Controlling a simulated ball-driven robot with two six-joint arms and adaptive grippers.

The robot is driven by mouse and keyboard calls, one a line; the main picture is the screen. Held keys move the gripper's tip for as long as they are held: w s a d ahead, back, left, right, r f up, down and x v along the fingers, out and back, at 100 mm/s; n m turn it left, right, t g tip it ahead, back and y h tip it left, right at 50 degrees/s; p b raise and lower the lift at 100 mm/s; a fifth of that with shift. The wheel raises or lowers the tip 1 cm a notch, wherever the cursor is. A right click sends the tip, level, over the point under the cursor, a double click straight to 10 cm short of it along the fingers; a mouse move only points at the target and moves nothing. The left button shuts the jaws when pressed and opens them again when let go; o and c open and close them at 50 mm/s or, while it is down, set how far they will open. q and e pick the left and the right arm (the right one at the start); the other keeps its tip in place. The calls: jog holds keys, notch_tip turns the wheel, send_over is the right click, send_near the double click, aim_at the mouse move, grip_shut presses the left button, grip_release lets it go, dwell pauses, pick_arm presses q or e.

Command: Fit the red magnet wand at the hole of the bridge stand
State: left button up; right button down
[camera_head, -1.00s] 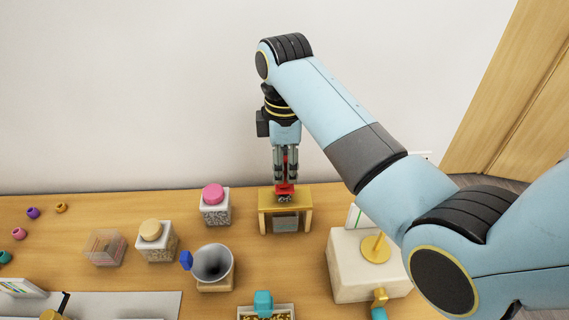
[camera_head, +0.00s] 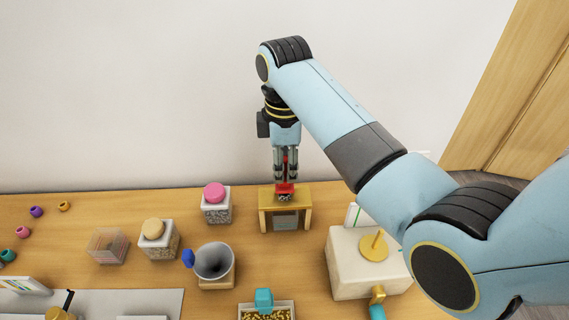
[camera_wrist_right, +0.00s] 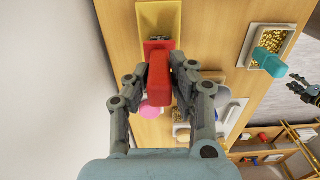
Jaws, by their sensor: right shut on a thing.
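The red magnet wand (camera_head: 285,187) is upright in the head view, its red foot close above the top of the yellow bridge stand (camera_head: 299,198). My right gripper (camera_head: 285,177) is shut on the wand and points down over the stand. In the right wrist view my right gripper (camera_wrist_right: 158,70) has its fingers on both sides of the red wand (camera_wrist_right: 158,85), with the stand (camera_wrist_right: 168,18) beyond its tip. Small metal bits show between the wand's foot and the stand. The hole is hidden, and I cannot tell whether the wand touches the stand. My left gripper is not seen in the head view.
A pink-lidded jar (camera_head: 215,205) stands left of the bridge stand. A grey cup (camera_head: 214,262) stands in front left. A cream box with a gold disc (camera_head: 352,282) stands to the right. A tray of gold bits (camera_head: 268,313) lies in front. Table between them is clear.

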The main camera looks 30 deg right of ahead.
aim_at(285, 158)
jog(key=shift+f, duration=1.55)
dwell(0.4)
jog(key=c, duration=1.1)
grip_release()
jog(key=shift+o, duration=0.2)
notch_tip(285, 158, up, 8)
jog(key=shift+f, duration=0.25)
